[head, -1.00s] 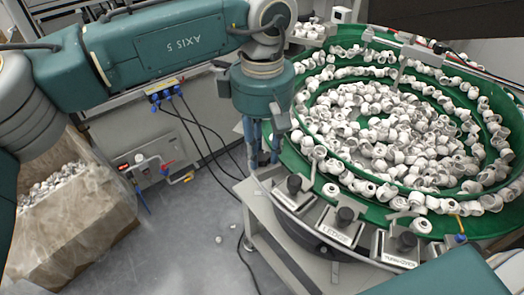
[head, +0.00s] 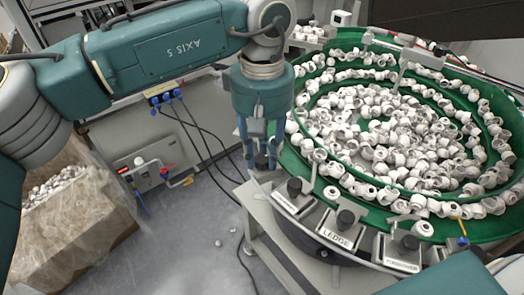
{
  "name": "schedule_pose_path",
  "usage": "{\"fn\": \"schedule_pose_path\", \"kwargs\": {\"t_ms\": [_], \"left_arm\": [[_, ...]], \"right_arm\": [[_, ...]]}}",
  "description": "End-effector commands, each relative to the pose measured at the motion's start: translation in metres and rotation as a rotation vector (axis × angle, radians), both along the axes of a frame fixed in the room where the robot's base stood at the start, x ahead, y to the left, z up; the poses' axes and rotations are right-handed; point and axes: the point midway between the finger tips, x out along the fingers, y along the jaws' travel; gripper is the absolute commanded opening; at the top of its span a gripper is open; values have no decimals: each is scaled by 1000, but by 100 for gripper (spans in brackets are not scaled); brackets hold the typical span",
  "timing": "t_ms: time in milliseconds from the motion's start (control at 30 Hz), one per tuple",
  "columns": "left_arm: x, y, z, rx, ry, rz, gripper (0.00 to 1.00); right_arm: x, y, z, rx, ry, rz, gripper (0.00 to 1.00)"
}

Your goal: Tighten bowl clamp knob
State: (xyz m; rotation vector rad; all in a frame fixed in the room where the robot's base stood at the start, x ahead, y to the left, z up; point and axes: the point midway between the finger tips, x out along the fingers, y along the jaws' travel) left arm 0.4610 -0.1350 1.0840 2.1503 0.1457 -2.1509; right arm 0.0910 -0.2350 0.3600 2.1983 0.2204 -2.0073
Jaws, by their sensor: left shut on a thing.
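My left gripper (head: 260,158) points down at the left rim of the green bowl feeder (head: 440,213). Its fingers are shut on a small dark clamp knob (head: 261,162) at the bowl's left edge, which they partly hide. Several similar black knobs stand on grey brackets along the front rim: one (head: 294,187) just right of the gripper, one (head: 345,218) above a plate marked LEDGE, and one (head: 409,244) farther right. My right gripper is not in view.
The bowl is full of white caps (head: 380,120). A cardboard box with a plastic liner (head: 75,235) stands at left. Black cables (head: 200,135) hang behind my left gripper. The grey floor (head: 190,245) between box and bowl stand is mostly clear.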

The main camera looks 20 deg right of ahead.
Motion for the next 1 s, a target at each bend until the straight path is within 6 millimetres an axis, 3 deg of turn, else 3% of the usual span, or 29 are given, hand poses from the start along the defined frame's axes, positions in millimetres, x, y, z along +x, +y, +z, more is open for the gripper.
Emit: {"fn": "schedule_pose_path", "kwargs": {"t_ms": [200,233,300,667,767,1000], "left_arm": [[-2,-1,0,0,3,-2,1],[-2,-1,0,0,3,-2,31],[-2,-1,0,0,3,-1,45],[0,0,3,0,1,1,46],[0,-1,15,-2,-1,1,46],[-1,-1,65,-1,-2,1,46]], "right_arm": [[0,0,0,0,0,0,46],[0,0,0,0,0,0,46],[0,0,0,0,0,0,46],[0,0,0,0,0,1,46],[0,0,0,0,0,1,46],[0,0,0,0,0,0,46]]}}
